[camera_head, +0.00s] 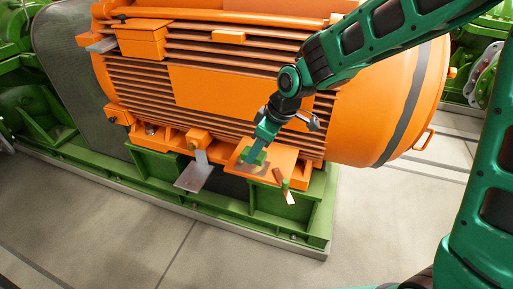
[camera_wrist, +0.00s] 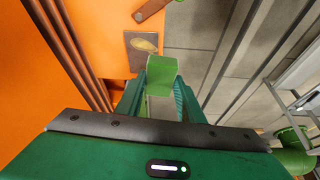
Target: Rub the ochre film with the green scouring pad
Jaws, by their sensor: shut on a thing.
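My gripper (camera_head: 264,138) is shut on the green scouring pad (camera_head: 250,156). The wrist view shows the pad (camera_wrist: 162,76) as a light green block between the two fingertips (camera_wrist: 160,90). The ochre film (camera_wrist: 148,45) is a small yellowish smear on a grey-brown patch (camera_wrist: 132,60), just beyond the pad in the wrist view. In the head view the pad and fingers partly cover the patch (camera_head: 262,171), on an orange ledge low on the motor. I cannot tell whether the pad touches the patch.
The large orange ribbed motor (camera_head: 220,88) rises behind the ledge, on a green base frame (camera_head: 285,222). A grey metal plate (camera_head: 194,178) juts out to the left. A brown-handled item (camera_head: 286,190) hangs near the ledge's front right corner. The floor in front is clear.

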